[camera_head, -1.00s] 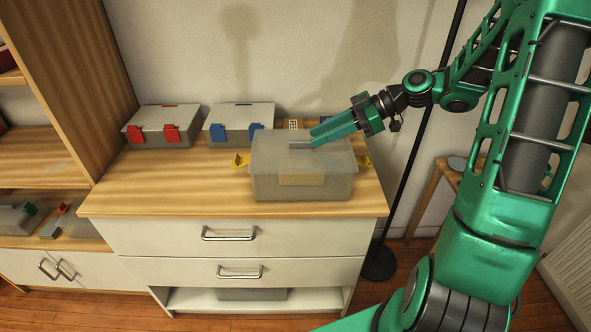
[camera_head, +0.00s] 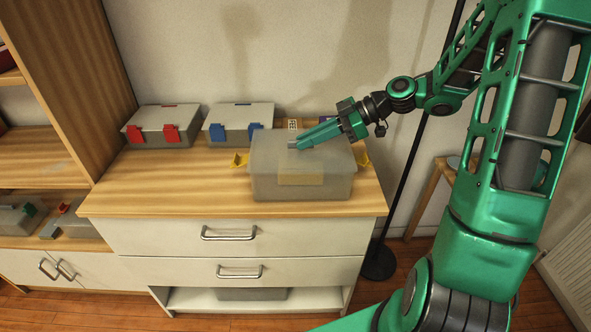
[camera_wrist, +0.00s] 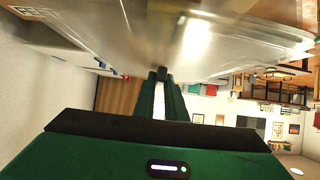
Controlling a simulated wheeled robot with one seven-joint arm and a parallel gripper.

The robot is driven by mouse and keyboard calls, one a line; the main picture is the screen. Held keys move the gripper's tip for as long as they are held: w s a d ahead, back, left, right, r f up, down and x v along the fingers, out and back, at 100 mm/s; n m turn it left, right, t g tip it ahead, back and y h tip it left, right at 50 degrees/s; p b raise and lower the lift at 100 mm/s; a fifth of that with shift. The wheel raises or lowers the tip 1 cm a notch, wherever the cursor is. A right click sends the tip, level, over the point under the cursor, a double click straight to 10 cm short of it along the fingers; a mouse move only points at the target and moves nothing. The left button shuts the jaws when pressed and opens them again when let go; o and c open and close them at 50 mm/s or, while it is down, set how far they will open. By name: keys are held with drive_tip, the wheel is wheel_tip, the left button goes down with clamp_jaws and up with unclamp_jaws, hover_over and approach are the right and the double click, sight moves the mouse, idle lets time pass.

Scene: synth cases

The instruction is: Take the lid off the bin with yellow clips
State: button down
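The bin with yellow clips (camera_head: 320,188) is a translucent grey box at the right of the cabinet top. Its yellow clips (camera_head: 240,160) stand flared outward at the left and right sides. Its lid (camera_head: 272,150) lies on top, and I see no gap under it. The lid's small grey handle (camera_head: 292,144) sticks out past my fingertips. My gripper (camera_head: 301,143) comes in from the right, low over the lid, with its green fingers close together on the handle. In the wrist view a dark block sits between the fingertips (camera_wrist: 162,76), and the pale lid fills the upper part.
A bin with red clips (camera_head: 165,130) and a bin with blue clips (camera_head: 240,118) stand at the back left. A small patterned label (camera_head: 293,124) shows behind the lid. A dark lamp pole (camera_head: 408,170) rises right of the cabinet. The front left of the top (camera_head: 170,185) is clear.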

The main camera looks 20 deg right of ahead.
drive_tip(key=shift+d+f, duration=0.1)
idle(0.3)
drive_tip(key=shift+r, duration=1.1)
drive_tip(key=shift+r, duration=0.5)
